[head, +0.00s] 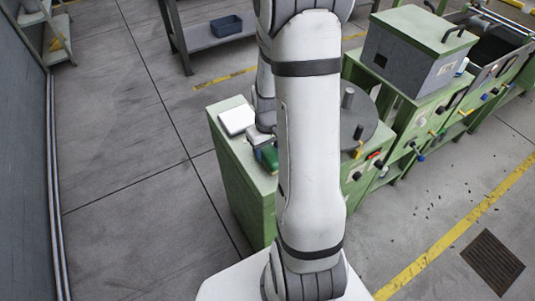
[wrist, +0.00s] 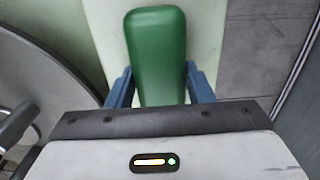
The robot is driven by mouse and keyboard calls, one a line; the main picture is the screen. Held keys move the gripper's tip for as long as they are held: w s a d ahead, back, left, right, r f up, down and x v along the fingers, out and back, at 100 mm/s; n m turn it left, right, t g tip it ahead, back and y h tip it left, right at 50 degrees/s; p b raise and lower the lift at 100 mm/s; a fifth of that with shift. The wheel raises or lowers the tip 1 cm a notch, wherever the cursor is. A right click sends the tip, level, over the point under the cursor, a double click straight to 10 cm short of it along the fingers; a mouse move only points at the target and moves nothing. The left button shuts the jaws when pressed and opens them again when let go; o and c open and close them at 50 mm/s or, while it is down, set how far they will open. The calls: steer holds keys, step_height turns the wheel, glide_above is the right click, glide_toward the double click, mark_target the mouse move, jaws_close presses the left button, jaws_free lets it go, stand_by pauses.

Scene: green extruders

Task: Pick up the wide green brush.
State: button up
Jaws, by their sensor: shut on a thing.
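The wide green brush (wrist: 157,50) lies between the two blue fingers of my gripper (wrist: 159,85) in the wrist view. Its long rounded green back points away from the gripper, over the pale green cabinet top. My gripper is shut on the brush. In the head view the green brush (head: 270,158) shows just left of my arm, at the cabinet's near edge. My arm hides part of the cabinet top there. The brush's underside is hidden, so I cannot tell whether it touches the top.
A white box-like item (head: 237,120) sits on the green cabinet (head: 240,190), behind the brush. A round grey disc (head: 358,118) with a post is right of my arm. Green machines (head: 420,60) stand at the right. The floor at the left is open.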

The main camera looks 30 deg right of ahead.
mark_target(268, 149)
steer(key=shift+c, duration=1.2)
step_height(268, 149, up, 10)
steer(key=shift+r+b, duration=0.1)
steer(key=shift+b, duration=0.2)
steer(key=o, duration=0.4)
steer(key=shift+c, duration=1.2)
